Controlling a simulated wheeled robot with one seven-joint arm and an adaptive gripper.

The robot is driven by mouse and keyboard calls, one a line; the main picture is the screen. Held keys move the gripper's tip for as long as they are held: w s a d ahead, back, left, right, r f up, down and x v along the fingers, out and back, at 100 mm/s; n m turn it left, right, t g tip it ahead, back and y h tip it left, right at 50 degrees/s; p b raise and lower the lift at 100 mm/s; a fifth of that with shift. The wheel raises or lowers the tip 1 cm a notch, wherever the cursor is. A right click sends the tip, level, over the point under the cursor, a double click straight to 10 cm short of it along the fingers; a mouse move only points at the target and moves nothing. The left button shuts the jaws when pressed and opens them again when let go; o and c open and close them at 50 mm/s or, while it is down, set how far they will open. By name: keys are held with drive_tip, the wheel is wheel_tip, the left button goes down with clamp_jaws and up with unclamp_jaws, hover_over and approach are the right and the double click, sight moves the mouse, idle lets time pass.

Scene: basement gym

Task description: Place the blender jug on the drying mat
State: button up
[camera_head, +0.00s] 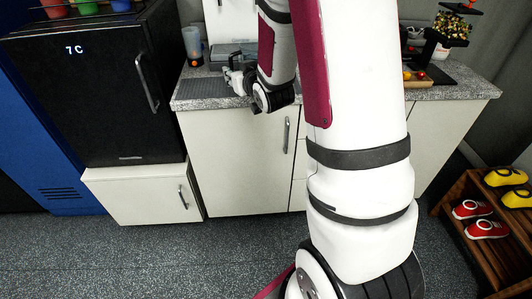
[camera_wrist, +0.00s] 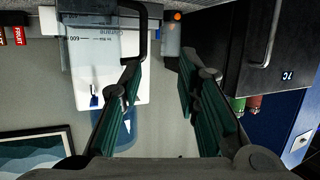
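The clear blender jug (camera_wrist: 92,40) shows upside down at the upper left of the wrist view, with measuring marks on its wall and a black handle (camera_wrist: 155,28). My gripper (camera_wrist: 160,70) is open, with green-padded fingers apart. The handle is just beyond the fingertips, near the gap between them; I cannot tell whether they touch. In the head view my gripper (camera_head: 234,80) is low over the left part of the counter. A dark grey ridged mat (camera_head: 206,89), apparently the drying mat, lies there. I cannot clearly make out the jug in the head view.
A black fridge (camera_head: 95,95) stands left of the counter. A shoe rack (camera_head: 470,235) stands at lower right.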

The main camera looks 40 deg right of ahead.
drive_tip(key=s+a+r+g+y, duration=0.1)
drive_tip(key=s+a+r+g, duration=0.2)
drive_tip(key=s+a, duration=0.4)
drive_tip(key=s+a+r+g+y, duration=0.1)
drive_tip(key=s+a+r+g, duration=0.25)
drive_tip(key=s, duration=0.45)
drive_tip(key=s+a+n+g, duration=0.1)
drive_tip(key=s+a, duration=0.3)
drive_tip(key=s, duration=0.7)
drive_tip(key=s+a+n+g+y, duration=0.1)
drive_tip(key=s+a+g, duration=0.3)
drive_tip(key=s, duration=0.7)
drive_tip(key=shift+s+a, duration=0.3)
drive_tip(key=shift+a, duration=0.15)
drive_tip(key=shift+g, duration=0.25)
wheel_tip(320, 180, up, 7)
drive_tip(key=t+p, duration=0.1)
drive_tip(key=p, duration=0.5)
drive_tip(key=shift+r+t, duration=0.2)
drive_tip(key=shift+t, duration=0.1)
